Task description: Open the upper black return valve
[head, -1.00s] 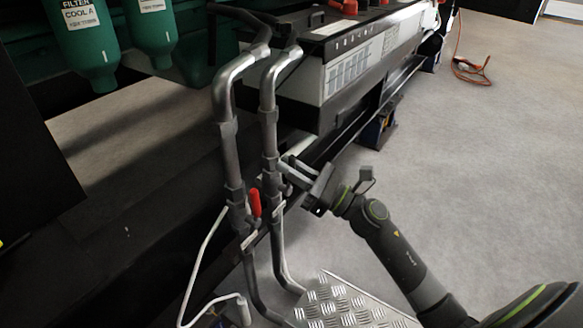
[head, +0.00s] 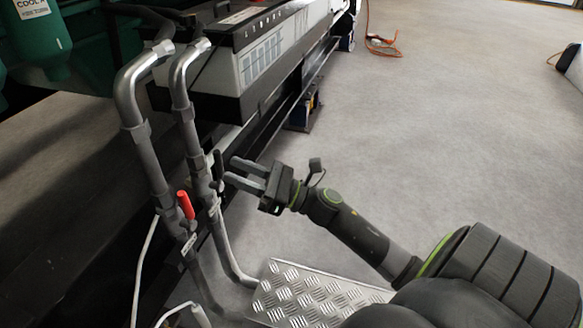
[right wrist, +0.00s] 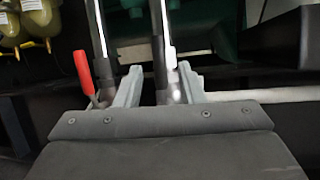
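The black valve handle (head: 218,164) stands roughly upright beside the right-hand grey pipe (head: 190,125) in the head view, nearly in line with it. My right gripper (head: 232,172) is just right of the handle, its two grey fingers apart, empty and pointing at the pipe. A small gap shows between fingertips and handle. In the right wrist view the open fingers (right wrist: 159,86) stand either side of a pipe (right wrist: 171,50); a dark upright strip in front of it may be the handle. My left gripper is not in view.
A red valve handle (head: 186,204) is on the left-hand pipe (head: 145,150), close by and lower; it also shows in the right wrist view (right wrist: 84,72). A metal tread plate (head: 310,295) lies below my right arm. Open grey floor is to the right.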

